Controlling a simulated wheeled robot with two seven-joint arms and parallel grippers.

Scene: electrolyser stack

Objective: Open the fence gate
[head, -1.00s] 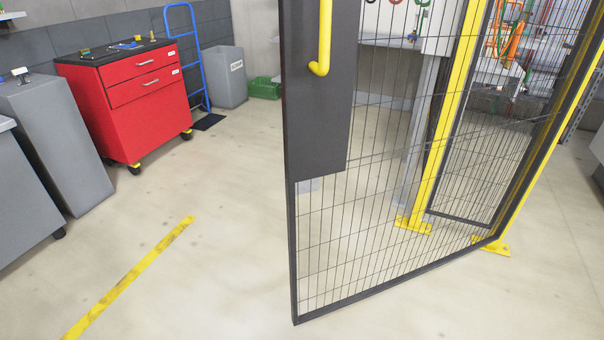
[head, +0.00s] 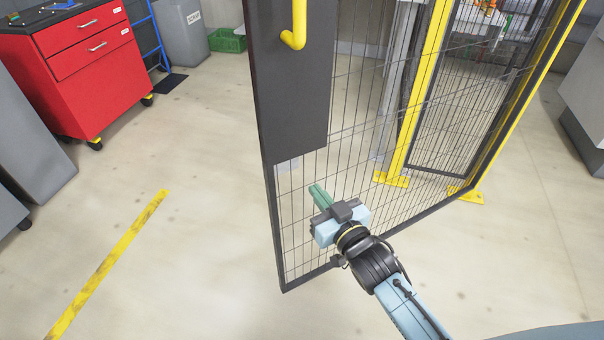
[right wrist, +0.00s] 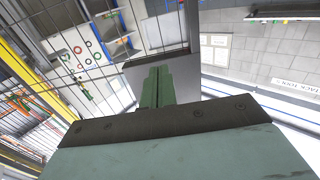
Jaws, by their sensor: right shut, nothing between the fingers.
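The fence gate (head: 293,225) is a dark-framed wire mesh panel, swung out from the yellow fence posts (head: 414,110) into the room. A dark plate (head: 285,110) on its free edge carries a yellow handle (head: 298,25), whose top is cut off by the head view. My right gripper (head: 317,190) has green fingers, shut and empty. In the head view it overlaps the lower mesh, below the plate and handle; I cannot tell whether it touches. In the right wrist view the shut fingers (right wrist: 157,85) point toward the dark plate (right wrist: 165,75). My left gripper is not in view.
A red drawer cabinet (head: 75,75) on castors stands at the left, with grey cabinets beside it. A blue hand truck (head: 148,45), a grey bin (head: 182,30) and a green crate (head: 227,40) are behind. A yellow floor stripe (head: 110,262) crosses open floor left of the gate.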

